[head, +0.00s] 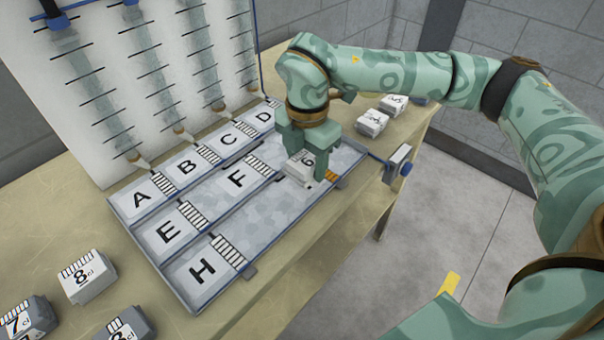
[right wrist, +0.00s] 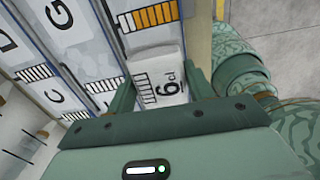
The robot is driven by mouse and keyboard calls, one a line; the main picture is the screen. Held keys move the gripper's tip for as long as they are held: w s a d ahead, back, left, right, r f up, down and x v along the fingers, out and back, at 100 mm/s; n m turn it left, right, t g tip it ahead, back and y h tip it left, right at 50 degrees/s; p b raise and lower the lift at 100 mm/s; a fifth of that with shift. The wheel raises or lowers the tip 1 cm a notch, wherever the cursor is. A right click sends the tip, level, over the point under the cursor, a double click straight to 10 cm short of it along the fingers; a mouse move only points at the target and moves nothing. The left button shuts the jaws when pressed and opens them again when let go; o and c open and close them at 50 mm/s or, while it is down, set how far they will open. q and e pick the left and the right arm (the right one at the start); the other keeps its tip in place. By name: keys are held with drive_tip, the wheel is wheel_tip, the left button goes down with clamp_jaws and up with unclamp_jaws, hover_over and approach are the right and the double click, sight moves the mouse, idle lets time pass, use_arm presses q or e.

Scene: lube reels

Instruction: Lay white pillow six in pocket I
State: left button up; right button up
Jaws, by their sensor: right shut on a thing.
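White pillow six (head: 301,168) is a small white block marked 6 with a striped gauge. It shows in the right wrist view (right wrist: 158,72), its label reading "6 cl". My right gripper (head: 304,162) is shut on it, one finger on each side, over the right end of the tray's front row. The tray (head: 203,309) has lettered pockets; A to F and H read clearly in the head view. Pocket I's letter is hidden; an orange-and-white gauge (right wrist: 148,17) shows beside the pillow. I cannot tell whether the pillow touches the tray floor. My left gripper is out of view.
A white pillow 8 (head: 86,276) and grey pillows (head: 22,318) lie at the front left. White pillows (head: 372,123) lie on the table beyond the gripper. A blue-handled fitting (head: 398,162) stands at the table's right edge. A tall white panel with tubes (head: 115,85) stands behind the tray.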

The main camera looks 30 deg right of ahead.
sight(304, 172)
drive_tip(key=shift+w+f, duration=0.4)
drive_tip(key=shift+f, duration=0.15)
wheel_tip(304, 172, down, 4)
drive_tip(key=shift+w+r+b, duration=0.15)
drive_tip(key=shift+r+b, duration=0.1)
drive_tip(key=shift+b, duration=0.6)
drive_tip(key=shift+r, duration=0.15)
drive_tip(key=o, duration=1)
drive_tip(key=shift+c, duration=0.2)
wheel_tip(304, 172, up, 12)
drive_tip(key=p, duration=0.3)
